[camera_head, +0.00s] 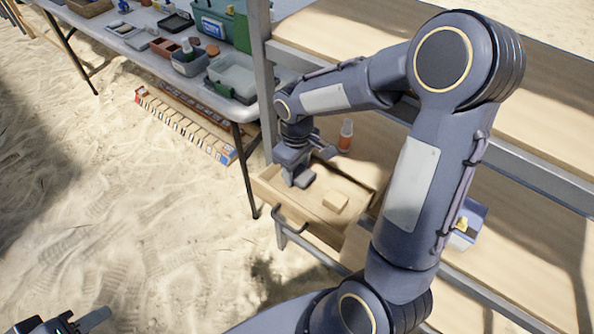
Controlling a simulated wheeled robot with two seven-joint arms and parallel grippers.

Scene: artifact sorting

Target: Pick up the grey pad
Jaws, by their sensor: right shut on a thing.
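My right gripper (297,164) reaches down into a shallow wooden tray (268,187) on the shelf. It is shut on a small grey piece, which looks like the grey pad (304,179), low inside the tray. The gripper's own grey parts hide much of the pad, and I cannot tell whether it touches the tray floor. A small tan block (335,201) lies in the tray to the right of the gripper. My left gripper (80,323) shows only partly at the bottom left corner, over the sand, far from the tray; its opening is not clear.
An orange-and-white bottle (346,135) stands on the shelf behind the tray. A blue-and-white box (468,224) with something yellow sits right of my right arm. A metal shelf post (262,80) rises near the tray. A table (100,30) with containers stands at the back left.

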